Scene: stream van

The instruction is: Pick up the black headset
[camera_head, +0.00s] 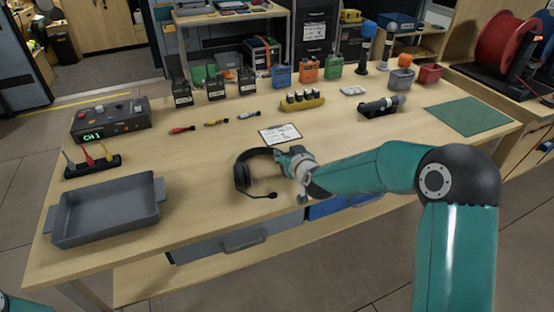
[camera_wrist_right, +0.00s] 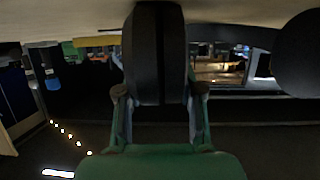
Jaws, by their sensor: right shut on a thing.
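The black headset (camera_head: 241,176) is near the front edge of the wooden table, with its boom microphone pointing toward the front. My right gripper (camera_head: 286,160) reaches in from the right and is at the headset's right side. In the right wrist view, the two fingers of the right gripper (camera_wrist_right: 160,92) are shut on a black part of the headset (camera_wrist_right: 155,50), one on each side. Another dark rounded part shows at the upper right there. I cannot tell whether the headset is clear of the table. My left gripper is not in view.
A clipboard (camera_head: 280,134) lies just behind the headset. A green mat (camera_head: 468,116) lies at right. Bare tabletop lies between tray and headset.

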